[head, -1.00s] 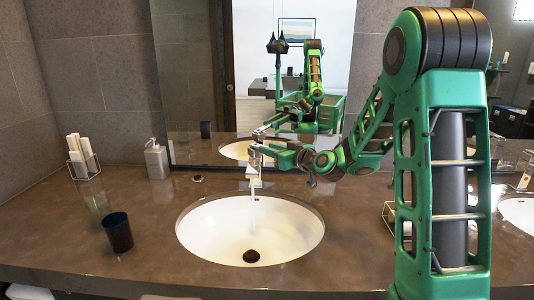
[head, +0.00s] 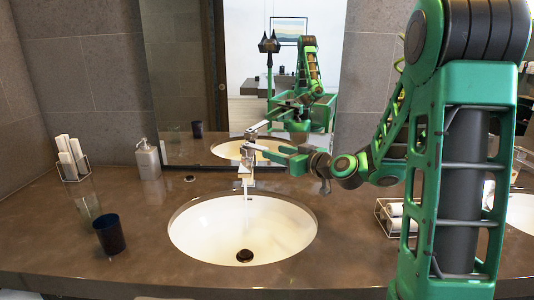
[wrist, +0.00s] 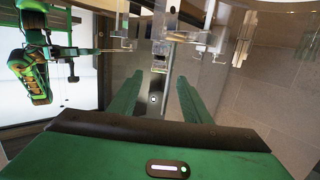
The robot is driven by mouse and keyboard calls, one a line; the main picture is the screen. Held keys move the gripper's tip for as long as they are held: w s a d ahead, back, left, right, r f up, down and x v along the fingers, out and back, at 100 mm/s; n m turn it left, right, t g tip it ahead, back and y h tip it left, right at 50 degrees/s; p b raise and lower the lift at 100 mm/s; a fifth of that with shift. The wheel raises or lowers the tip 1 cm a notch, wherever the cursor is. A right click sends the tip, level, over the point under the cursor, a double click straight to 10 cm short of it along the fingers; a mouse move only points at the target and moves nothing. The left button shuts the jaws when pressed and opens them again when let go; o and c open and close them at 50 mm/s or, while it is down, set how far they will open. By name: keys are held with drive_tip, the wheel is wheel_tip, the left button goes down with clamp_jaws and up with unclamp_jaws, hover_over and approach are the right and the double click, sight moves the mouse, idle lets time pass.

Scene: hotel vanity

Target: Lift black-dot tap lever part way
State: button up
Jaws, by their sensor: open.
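The chrome tap (head: 246,167) stands behind the white basin, its spout over the bowl. A thin pale vertical streak under the spout looks like running water. My gripper (head: 254,148) reaches in from the right at the height of the tap's top and is open. In the wrist view my gripper (wrist: 158,82) shows two green fingers apart, with a grey metal part of the tap (wrist: 160,57) just beyond and between the tips. The lever's angle and the black dot are too small to make out surely. I cannot tell whether a finger touches the lever.
The white basin (head: 243,228) lies in a brown counter (head: 140,240). A dark cup (head: 109,234), a soap dispenser (head: 148,160) and a holder with white rolls (head: 73,158) stand left. A wire basket (head: 390,215) is right. The mirror (head: 250,80) behind reflects my arm.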

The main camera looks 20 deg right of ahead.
drive_tip(key=shift+v, duration=1.35)
drive_tip(key=s+d+f+m+g+h, duration=0.1)
drive_tip(key=s+f+g, duration=0.35)
drive_tip(key=s, duration=0.35)
drive_tip(key=s+f+g+h, duration=0.1)
drive_tip(key=s+f+g, duration=0.35)
drive_tip(key=s, duration=0.25)
drive_tip(key=s+d+m+g, duration=0.1)
drive_tip(key=s, duration=0.3)
drive_tip(key=s+d+f+m+g+h, duration=0.1)
drive_tip(key=s+d+m, duration=0.1)
drive_tip(key=s, duration=0.3)
drive_tip(key=s+d+f+m+g+h, duration=0.1)
drive_tip(key=s, duration=0.3)
drive_tip(key=shift+s+d+f+m+g, duration=0.2)
drive_tip(key=shift+s+d+m+g, duration=0.1)
drive_tip(key=shift+d+m, duration=0.1)
drive_tip(key=s+m+g, duration=0.3)
drive_tip(key=s+m, duration=0.1)
drive_tip(key=s, duration=0.6)
drive_tip(key=shift+s+d+r+h, duration=0.3)
drive_tip(key=shift+d+r, duration=0.1)
drive_tip(key=shift+r, duration=0.05)
